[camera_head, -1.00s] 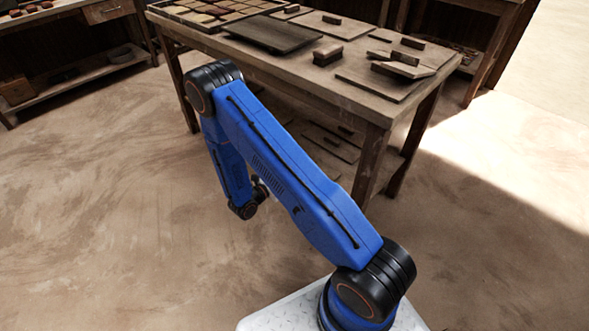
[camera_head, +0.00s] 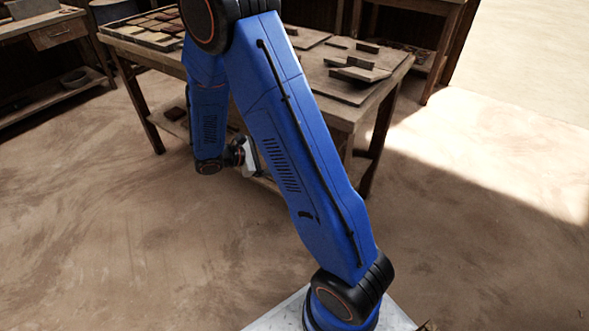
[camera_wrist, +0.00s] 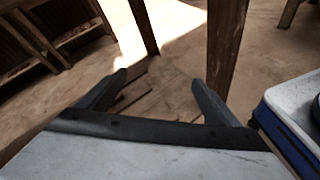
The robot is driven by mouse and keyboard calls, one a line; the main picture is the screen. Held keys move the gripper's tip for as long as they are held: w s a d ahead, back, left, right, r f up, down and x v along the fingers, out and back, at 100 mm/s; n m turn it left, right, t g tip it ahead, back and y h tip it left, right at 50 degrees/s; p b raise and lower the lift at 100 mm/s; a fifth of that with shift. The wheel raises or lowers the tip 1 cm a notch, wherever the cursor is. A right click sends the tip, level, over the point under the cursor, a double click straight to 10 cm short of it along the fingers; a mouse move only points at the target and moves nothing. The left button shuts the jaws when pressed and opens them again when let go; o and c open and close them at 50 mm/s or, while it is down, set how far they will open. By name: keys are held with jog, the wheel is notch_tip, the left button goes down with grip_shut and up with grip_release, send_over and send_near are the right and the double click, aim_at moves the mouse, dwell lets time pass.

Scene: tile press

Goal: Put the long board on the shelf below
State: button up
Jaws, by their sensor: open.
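Flat wooden boards lie on the table (camera_head: 345,122), one (camera_head: 342,86) at its right end with small blocks on it and another (camera_head: 308,40) farther back. I cannot tell which is the long board; my arm hides the middle of the tabletop. The shelf below shows only partly, at the table's left (camera_head: 175,112). My gripper (camera_wrist: 159,86) is open and empty in the wrist view, its fingers wide apart. Dark flat pieces (camera_wrist: 130,97) show beyond and between the fingers, not touching them as far as I can tell. In the head view, the fingertips are hidden beside the table's front.
A tray of tiles (camera_head: 150,28) stands at the table's back left. A side bench (camera_head: 50,38) is at the far left. Table legs (camera_wrist: 226,50) rise close beyond the fingers in the wrist view. The floor (camera_head: 470,200) in front and to the right is clear.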

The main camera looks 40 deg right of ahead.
jog(key=s+a+r+m+t+y, duration=0.2)
jog(key=s+a+r+m+y, duration=0.2)
jog(key=s+r, duration=0.3)
jog(key=s+a+r+m+t+y, duration=0.2)
jog(key=s+r+y, duration=0.3)
jog(key=s, duration=0.5)
jog(key=s+a+r+m+t+y, duration=0.2)
jog(key=s+a+r+m+y, duration=0.2)
jog(key=s+r, duration=0.4)
jog(key=shift+s+a+r+m+t+y, duration=0.3)
jog(key=shift+a+m+t, duration=0.1)
jog(key=shift+a+m, duration=0.45)
